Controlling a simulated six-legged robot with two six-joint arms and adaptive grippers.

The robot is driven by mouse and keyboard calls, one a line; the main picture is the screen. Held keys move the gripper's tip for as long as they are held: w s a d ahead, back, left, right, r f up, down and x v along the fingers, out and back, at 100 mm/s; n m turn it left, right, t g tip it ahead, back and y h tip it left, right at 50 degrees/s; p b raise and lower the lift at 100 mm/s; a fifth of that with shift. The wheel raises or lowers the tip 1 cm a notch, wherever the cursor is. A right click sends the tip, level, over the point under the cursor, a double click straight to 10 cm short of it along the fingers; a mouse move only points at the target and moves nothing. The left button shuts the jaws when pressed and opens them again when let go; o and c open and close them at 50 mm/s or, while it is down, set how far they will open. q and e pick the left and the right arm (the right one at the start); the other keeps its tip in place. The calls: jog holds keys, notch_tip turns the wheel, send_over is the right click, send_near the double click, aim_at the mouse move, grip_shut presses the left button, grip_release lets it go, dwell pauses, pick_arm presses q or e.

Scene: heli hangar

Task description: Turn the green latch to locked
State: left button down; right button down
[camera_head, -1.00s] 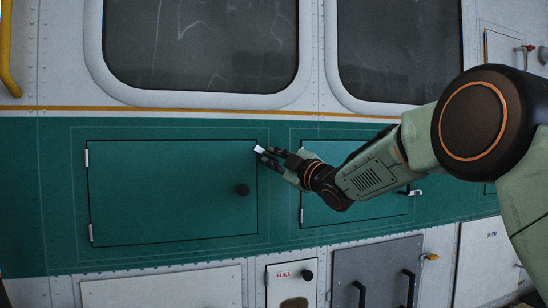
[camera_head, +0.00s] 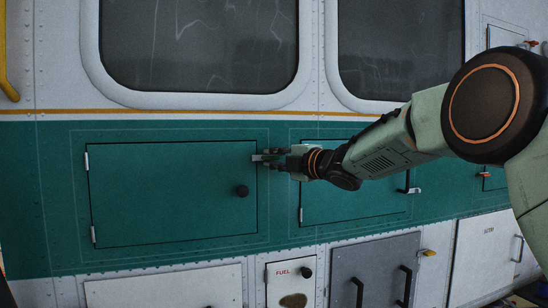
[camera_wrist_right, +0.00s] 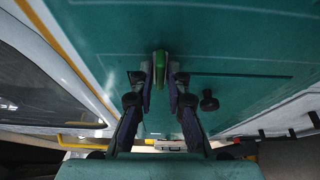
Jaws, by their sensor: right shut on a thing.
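The green latch (camera_wrist_right: 160,66) sits between the two fingertips of my right gripper (camera_wrist_right: 160,82) in the right wrist view. In the head view, my right gripper (camera_head: 266,157) is shut on it at the upper right edge of the left green door (camera_head: 160,195). The gripper comes in level from the right and hides most of the latch. A small pale part shows at the fingertips and lies about horizontal. The door sits flush in its frame. My left gripper is in neither view.
A black round knob (camera_head: 242,190) is on the door below the latch. A second green door (camera_head: 350,205) is to the right, partly behind my arm. Windows (camera_head: 200,45) are above. A fuel panel (camera_head: 292,284) and a grey door (camera_head: 375,270) with black handles are below.

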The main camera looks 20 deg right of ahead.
dwell(0.4)
jog(key=c, duration=1.4)
grip_release()
jog(key=shift+c, duration=0.2)
jog(key=v, duration=1.2)
